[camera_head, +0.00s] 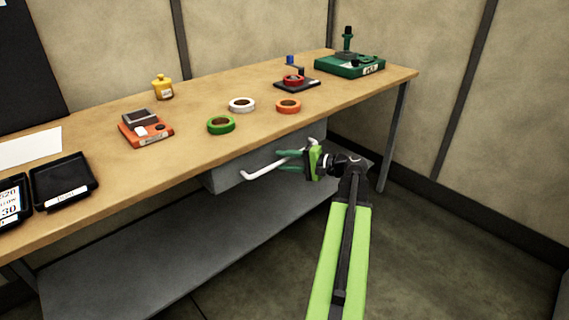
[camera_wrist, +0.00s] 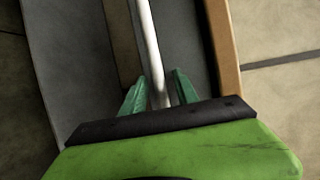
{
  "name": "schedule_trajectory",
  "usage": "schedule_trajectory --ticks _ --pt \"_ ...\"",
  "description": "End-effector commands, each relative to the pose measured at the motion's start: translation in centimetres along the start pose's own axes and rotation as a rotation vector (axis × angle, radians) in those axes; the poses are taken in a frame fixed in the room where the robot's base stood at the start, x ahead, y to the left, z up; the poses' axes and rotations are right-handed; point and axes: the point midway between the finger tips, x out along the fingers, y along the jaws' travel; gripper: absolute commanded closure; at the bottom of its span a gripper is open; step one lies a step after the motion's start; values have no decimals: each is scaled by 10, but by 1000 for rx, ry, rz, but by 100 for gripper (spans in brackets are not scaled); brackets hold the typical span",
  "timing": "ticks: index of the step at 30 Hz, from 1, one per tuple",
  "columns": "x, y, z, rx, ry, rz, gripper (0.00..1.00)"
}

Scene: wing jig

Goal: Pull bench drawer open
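The grey bench drawer (camera_head: 223,180) hangs under the front edge of the wooden bench. Its pale bar handle (camera_head: 262,170) runs along the front, and the bar also shows in the wrist view (camera_wrist: 151,50). The drawer looks closed or nearly so, with its front close to the bench edge. My gripper (camera_head: 279,161) is at the right part of the handle. In the wrist view the bar runs between the two green fingers (camera_wrist: 156,88), with slight gaps beside it. The fingers look open around the bar. Part of the drawer front is hidden behind my gripper.
The bench top (camera_head: 185,125) holds tape rolls (camera_head: 221,125), an orange device (camera_head: 145,129), a yellow bottle (camera_head: 162,88), a green fixture (camera_head: 349,65) and black trays (camera_head: 63,181). A grey lower shelf (camera_head: 150,250) lies below. A bench leg (camera_head: 394,135) stands at right. The floor in front is clear.

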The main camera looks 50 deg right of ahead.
Motion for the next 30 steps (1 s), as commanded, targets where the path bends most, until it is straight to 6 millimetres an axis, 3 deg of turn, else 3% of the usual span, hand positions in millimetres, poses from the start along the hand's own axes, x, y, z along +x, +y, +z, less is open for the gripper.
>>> schedule_trajectory --ticks 8,17,30 --pt "2 0 0 0 1 0 64" --pt "1 0 0 0 2 0 100" --pt "1 0 -1 0 2 0 100"
